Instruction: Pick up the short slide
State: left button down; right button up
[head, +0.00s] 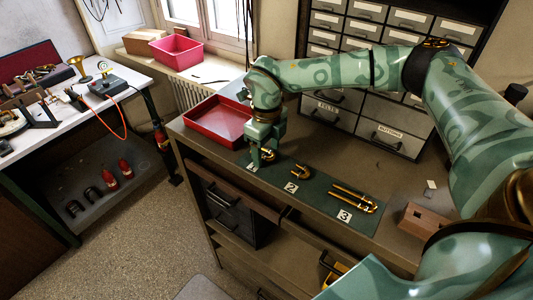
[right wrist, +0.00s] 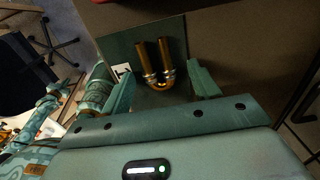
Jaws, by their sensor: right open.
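Three brass U-shaped slides lie on a green mat (head: 320,196) with number cards. The slide by card 1 (head: 269,154) is partly hidden by my right gripper. The slide by card 2 (head: 301,172) looks small, and the one by card 3 (head: 355,198) is clearly longer. My right gripper (head: 262,158) points down at the card 1 slide. In the right wrist view, that slide (right wrist: 155,65) lies between the open fingers of the right gripper (right wrist: 160,85), with a gap on both sides. My left gripper is not in view.
A red tray (head: 215,122) stands left of my right gripper. A wooden block (head: 424,220) lies at the bench's right. Drawer cabinets (head: 385,135) rise behind. A white table (head: 60,105) with tools stands at far left.

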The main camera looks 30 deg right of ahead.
jog(key=c, duration=1.1)
jog(key=shift+o, duration=0.2)
jog(key=shift+r, duration=0.1)
jog(key=shift+r, duration=0.5)
jog(key=r, duration=0.2)
jog(key=shift+s+r+b, duration=0.2)
jog(key=shift+r+b, duration=0.15)
jog(key=s+d+r, duration=0.3)
jog(key=s+r, duration=0.6)
jog(key=s, duration=0.4)
jog(key=shift+s+d+r+b, duration=0.15)
jog(key=shift+d+b, duration=0.05)
jog(key=shift+b, duration=0.2)
